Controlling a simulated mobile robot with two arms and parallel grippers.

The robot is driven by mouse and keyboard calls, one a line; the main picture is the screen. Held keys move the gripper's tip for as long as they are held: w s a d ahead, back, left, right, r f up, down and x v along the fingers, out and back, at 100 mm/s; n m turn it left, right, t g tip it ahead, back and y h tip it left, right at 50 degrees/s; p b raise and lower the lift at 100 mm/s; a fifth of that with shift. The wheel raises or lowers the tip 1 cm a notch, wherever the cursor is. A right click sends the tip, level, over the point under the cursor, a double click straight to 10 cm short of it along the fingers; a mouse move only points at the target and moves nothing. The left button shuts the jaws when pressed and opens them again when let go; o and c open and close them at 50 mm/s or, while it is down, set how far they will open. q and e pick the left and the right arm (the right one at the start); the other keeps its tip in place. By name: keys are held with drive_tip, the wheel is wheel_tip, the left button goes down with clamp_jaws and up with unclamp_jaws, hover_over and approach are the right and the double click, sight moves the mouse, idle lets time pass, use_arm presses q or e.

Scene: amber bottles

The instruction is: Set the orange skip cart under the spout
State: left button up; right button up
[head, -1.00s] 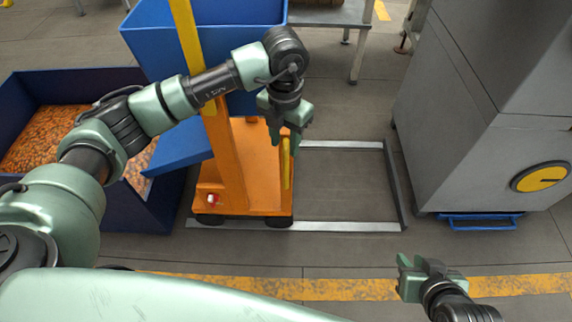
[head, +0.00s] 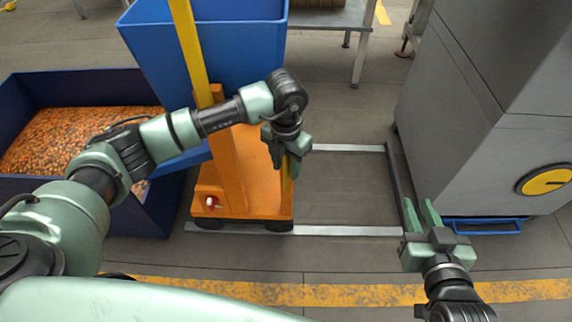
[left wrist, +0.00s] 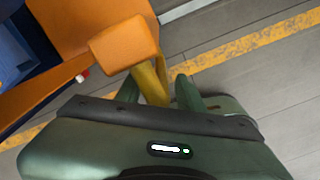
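The orange skip cart (head: 255,175) stands at the left end of a floor bay, with a blue skip (head: 245,65) at its far side. A short yellow bar (head: 286,180) rises at its right edge. My left gripper (head: 286,162) is over that bar; in the left wrist view the yellow bar (left wrist: 152,84) lies between the fingers, with a gap to the right one. My right gripper (head: 420,215) is open and empty at the front right, apart from the cart. I cannot make out a spout.
Metal rails (head: 345,231) edge the bay, which is bare right of the cart. A grey cabinet (head: 500,160) stands at the right. A dark blue bin (head: 95,78) of orange-brown pieces stands left of the cart. A yellow line (head: 330,294) crosses the floor in front.

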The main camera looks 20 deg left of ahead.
use_arm(q)
clamp_jaws()
drive_tip(key=shift+s+d, duration=0.1)
drive_tip(key=shift+d, duration=0.15)
idle(1.0)
